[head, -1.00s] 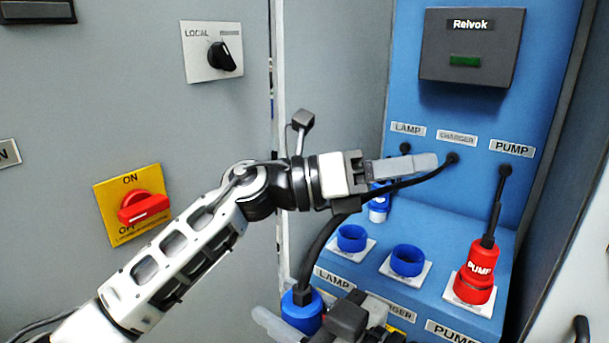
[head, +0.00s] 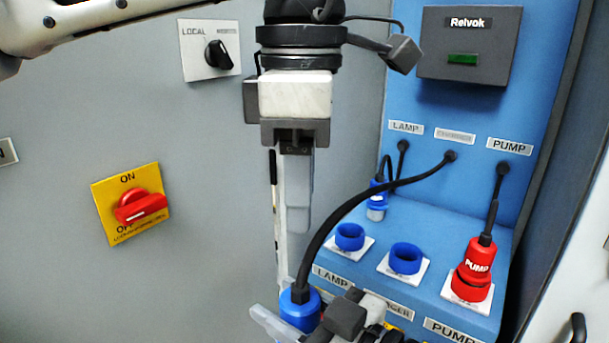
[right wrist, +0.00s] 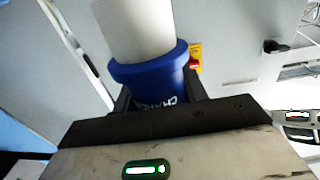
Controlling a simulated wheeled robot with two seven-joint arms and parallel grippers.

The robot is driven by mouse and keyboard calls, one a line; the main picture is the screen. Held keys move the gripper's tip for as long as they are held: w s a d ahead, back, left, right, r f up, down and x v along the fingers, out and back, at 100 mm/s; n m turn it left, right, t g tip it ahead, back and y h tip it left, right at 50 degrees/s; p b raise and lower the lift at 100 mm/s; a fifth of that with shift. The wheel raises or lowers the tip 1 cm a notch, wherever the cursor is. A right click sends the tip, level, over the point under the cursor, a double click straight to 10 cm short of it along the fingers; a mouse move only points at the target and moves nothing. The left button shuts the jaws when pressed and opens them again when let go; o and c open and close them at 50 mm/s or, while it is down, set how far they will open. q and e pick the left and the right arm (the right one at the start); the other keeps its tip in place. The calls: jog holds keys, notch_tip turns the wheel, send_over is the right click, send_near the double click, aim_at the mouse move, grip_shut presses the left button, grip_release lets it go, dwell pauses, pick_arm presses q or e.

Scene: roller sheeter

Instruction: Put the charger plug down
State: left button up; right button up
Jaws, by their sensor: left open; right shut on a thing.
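The charger plug (head: 299,312) is blue, with a black cable running up to the hole under the CHARGER label. My right gripper (head: 278,322), low in the head view, is shut on it, in front of the panel's ledge and apart from the sockets. In the right wrist view the plug (right wrist: 150,78) shows its blue collar with partly hidden lettering and a pale cylinder pointing away from the jaws. My left gripper (head: 297,225) is open and empty, pointing down above the plug; its fingers overlap from this side.
Two empty blue sockets, the lamp socket (head: 350,238) and charger socket (head: 406,259), sit on the blue ledge (head: 440,225). The red pump plug (head: 478,262) is in its socket. A blue plug (head: 377,200) stands or hangs behind the lamp socket. A red switch (head: 142,207) is at left.

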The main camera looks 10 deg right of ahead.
aim_at(303, 284)
pick_arm(q)
notch_tip(303, 284, down, 11)
jog(key=shift+f, duration=0.15)
dwell(0.4)
jog(key=c, duration=0.7)
jog(key=shift+c, duration=0.2)
pick_arm(e)
jog(key=o, duration=1.2)
jog(key=shift+o, duration=0.2)
